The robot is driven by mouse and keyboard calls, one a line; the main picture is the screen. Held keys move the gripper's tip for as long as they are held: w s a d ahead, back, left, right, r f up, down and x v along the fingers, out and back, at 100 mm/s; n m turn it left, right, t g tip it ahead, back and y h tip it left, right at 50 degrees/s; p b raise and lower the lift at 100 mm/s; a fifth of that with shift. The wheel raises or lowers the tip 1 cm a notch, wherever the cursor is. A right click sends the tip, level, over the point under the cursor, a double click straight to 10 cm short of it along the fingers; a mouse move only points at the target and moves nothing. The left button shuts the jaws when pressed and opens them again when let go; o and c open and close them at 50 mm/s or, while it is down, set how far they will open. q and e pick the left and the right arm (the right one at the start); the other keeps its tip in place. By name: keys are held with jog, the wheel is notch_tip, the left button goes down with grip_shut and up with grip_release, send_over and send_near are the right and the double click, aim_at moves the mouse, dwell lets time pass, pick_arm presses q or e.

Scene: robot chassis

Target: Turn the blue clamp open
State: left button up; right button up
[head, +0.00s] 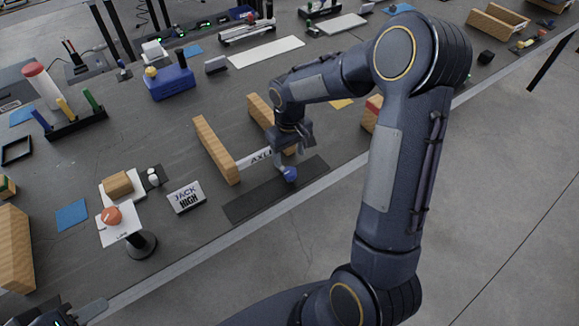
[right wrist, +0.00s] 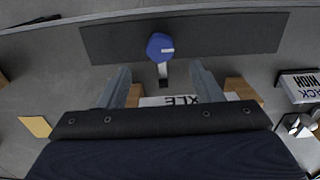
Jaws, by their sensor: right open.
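The blue clamp (head: 290,174) has a round blue knob and sits over a dark mat (head: 247,204) near the table's front edge. In the right wrist view the blue clamp (right wrist: 160,45) shows a white mark on its face and a short pale and dark stem pointing toward my fingers. My right gripper (head: 293,151) is just above and behind the clamp in the head view. In the right wrist view my right gripper (right wrist: 162,80) is open, its fingers on either side of the stem line and short of the knob. My left gripper (head: 82,314) is only partly visible at the bottom left.
Two wooden blocks (head: 216,150) flank a white sign (head: 256,158) reading "AXLE", partly hidden. A "JACK HIGH" sign (head: 187,197) stands left of the mat. A stand with an orange ball (head: 111,216) is further left. Bare grey tabletop lies between the signs and the back items.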

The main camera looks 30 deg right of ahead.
aim_at(290, 171)
notch_tip(290, 171, down, 7)
jog(key=shift+s+r, duration=0.15)
grip_shut()
dwell(0.5)
